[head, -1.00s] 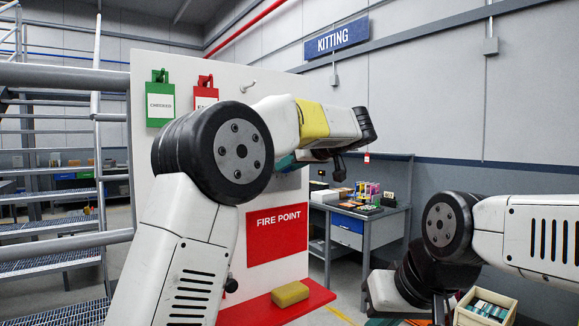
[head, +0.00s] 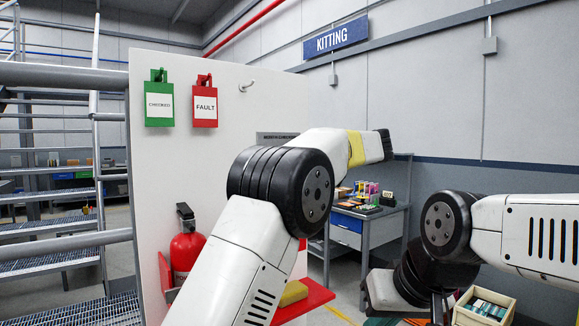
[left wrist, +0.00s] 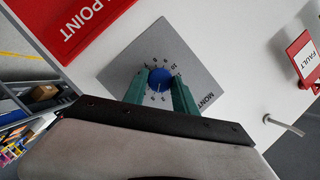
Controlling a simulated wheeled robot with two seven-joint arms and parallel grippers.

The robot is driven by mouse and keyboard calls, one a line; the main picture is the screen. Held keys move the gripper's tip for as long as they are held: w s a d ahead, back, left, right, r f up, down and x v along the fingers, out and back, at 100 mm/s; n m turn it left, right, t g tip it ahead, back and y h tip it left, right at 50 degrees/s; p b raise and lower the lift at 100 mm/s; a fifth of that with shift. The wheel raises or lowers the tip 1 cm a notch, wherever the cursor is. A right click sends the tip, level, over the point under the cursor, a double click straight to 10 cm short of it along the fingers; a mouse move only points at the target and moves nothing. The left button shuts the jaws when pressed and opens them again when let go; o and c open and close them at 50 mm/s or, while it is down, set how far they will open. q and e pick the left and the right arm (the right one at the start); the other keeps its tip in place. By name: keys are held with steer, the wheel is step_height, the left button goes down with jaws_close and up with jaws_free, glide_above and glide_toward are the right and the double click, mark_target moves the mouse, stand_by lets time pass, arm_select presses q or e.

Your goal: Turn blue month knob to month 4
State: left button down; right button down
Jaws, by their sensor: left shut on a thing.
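The blue month knob (left wrist: 160,78) sits on a grey dial plate (left wrist: 190,60) with numbers around it, seen in the left wrist view. My left gripper (left wrist: 159,88) has its two green fingers on either side of the knob and is shut on it. The small numbers and the knob's pointer setting are hard to read. In the head view only the top edge of the dial plate (head: 275,137) shows on the white panel; my left arm hides the knob and gripper. My right arm is low at the right; its fingertips are not clear.
Green CHECKED (head: 159,103) and red FAULT (head: 205,106) tags hang on the panel, beside an empty hook (head: 246,86). A fire extinguisher (head: 186,250) and a yellow block (head: 293,293) on a red shelf (head: 314,296) are lower. A wooden crate (head: 484,318) is at right.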

arm_select(q)
steer(key=m+y, duration=0.1)
steer(key=m, duration=0.2)
steer(key=m+y, duration=0.1)
steer(key=m, duration=0.2)
steer(key=shift+d+f+t+y, duration=0.1)
steer(key=shift+f+t+y, duration=0.1)
steer(key=shift+t+y, duration=0.15)
stand_by(0.5)
steer(key=c, duration=1)
jaws_free()
steer(key=v, duration=0.7)
steer(key=shift+s+d, duration=0.15)
steer(key=shift+d, duration=0.25)
